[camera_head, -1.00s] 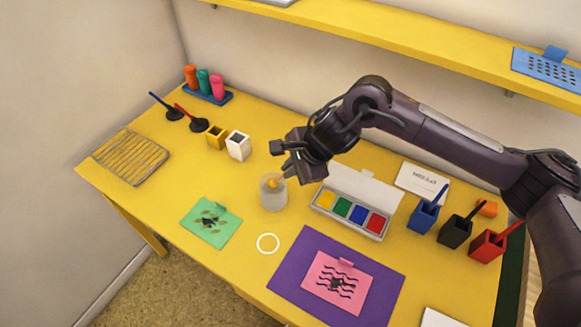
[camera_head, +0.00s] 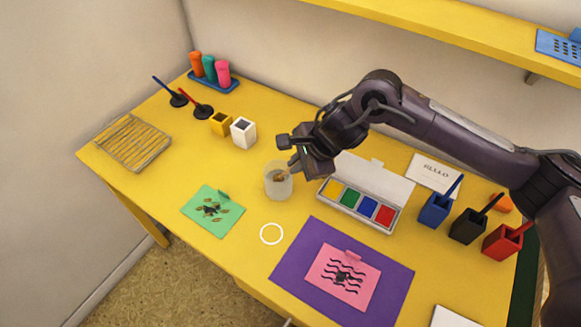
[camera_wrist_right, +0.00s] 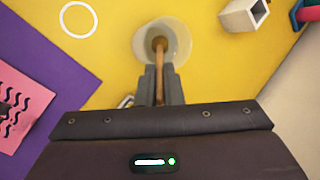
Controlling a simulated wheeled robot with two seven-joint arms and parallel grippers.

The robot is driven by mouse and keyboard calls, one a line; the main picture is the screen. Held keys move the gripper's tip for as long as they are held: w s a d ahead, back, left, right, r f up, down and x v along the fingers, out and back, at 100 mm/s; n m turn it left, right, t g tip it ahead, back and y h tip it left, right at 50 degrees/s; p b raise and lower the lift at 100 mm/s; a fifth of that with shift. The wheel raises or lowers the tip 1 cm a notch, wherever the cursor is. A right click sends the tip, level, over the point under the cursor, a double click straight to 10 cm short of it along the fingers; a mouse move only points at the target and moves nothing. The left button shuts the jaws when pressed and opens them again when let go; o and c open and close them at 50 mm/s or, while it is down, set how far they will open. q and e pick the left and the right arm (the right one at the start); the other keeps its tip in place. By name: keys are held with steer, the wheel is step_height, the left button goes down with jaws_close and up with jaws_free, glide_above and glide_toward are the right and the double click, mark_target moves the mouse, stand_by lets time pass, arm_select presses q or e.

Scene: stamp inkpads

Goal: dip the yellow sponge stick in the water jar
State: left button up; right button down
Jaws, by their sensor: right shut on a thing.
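The water jar (camera_head: 278,191) is a clear, pale cup standing on the yellow table. My right gripper (camera_head: 293,167) is above and beside its rim, at the right of it. It is shut on the sponge stick (camera_head: 281,177), whose lower end is inside the jar. In the right wrist view, the jar (camera_wrist_right: 182,38) is ahead of the fingers (camera_wrist_right: 161,76), and the brown stick (camera_wrist_right: 159,62) runs from between them into the jar's mouth. The yellow sponge is hard to make out within the jar. My left gripper is not in view.
An open inkpad box (camera_head: 341,203) with several colours stands close to the right of the jar. A white holder (camera_head: 243,132) and a yellow holder (camera_head: 221,125) stand behind left. A green card (camera_head: 199,216) lies front left, and a white ring (camera_head: 271,234) lies in front.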

steer(key=shift+r, duration=0.1)
steer(key=shift+r+p, duration=2.1)
steer(key=shift+r, duration=2.5)
step_height(320, 180, up, 4)
steer(key=shift+p, duration=0.8)
